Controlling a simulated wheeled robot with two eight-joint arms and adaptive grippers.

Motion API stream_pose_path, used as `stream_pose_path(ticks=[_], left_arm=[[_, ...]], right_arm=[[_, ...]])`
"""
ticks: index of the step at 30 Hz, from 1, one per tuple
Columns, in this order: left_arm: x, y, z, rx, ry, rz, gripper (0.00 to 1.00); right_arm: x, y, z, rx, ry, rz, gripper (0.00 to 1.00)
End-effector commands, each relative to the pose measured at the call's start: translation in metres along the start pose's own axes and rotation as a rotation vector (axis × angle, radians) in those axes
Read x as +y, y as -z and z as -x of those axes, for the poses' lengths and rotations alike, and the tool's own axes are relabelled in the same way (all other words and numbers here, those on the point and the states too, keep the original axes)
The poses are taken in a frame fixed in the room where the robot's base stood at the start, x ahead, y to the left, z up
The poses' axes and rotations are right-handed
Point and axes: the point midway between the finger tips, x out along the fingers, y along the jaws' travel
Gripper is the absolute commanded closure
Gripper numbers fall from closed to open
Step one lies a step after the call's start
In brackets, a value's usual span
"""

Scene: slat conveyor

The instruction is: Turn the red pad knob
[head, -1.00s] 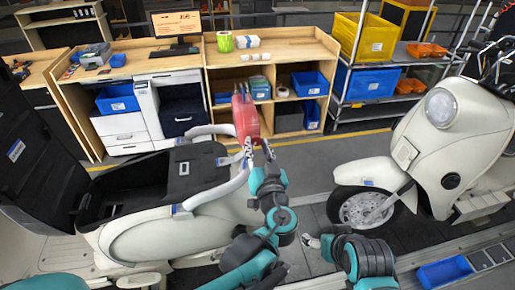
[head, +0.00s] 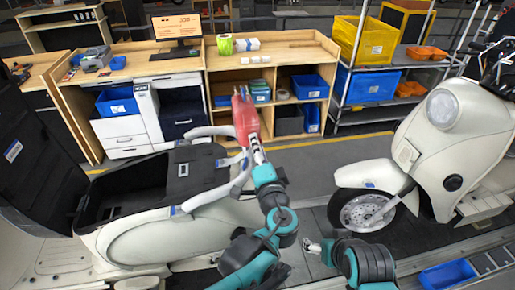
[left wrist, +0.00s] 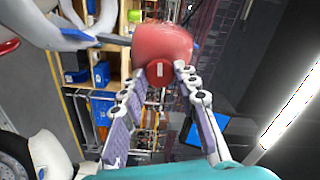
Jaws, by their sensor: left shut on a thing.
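The red pad (head: 246,118) stands upright at the rear of the cream scooter on the left, on a grey rail. In the left wrist view the red pad (left wrist: 163,42) is above the round red knob (left wrist: 160,73), which has a pale mark on its face. My left gripper (head: 256,150) is below the pad in the head view. In the left wrist view its fingers (left wrist: 159,76) are on both sides of the knob, shut on it. The knob is hidden in the head view. My right gripper (head: 313,246) shows small and low, its jaws unclear.
The cream scooter (head: 150,237) has its seat open over a black compartment. Its grey grab rail (head: 222,190) runs close to my left gripper. Another scooter (head: 440,150) stands at the right. A wooden workbench (head: 290,45) is behind, with clear floor before it.

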Motion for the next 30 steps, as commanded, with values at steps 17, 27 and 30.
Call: stream_pose_path(ticks=[17,27,30], left_arm=[[0.0004,-0.0001,0.0002,0.001,0.0,-0.545,0.99],[0.0005,-0.0001,0.0002,0.001,0.0,-0.868,0.99],[0.0005,-0.0001,0.0002,0.001,0.0,-0.963,0.99]], right_arm=[[0.0,-0.0034,-0.0047,0.0,0.0,0.0,0.23],[0.0,-0.0047,-0.0066,0.0,0.0,0.0,0.23],[0.0,-0.0051,-0.0071,0.0,0.0,0.0,0.23]])
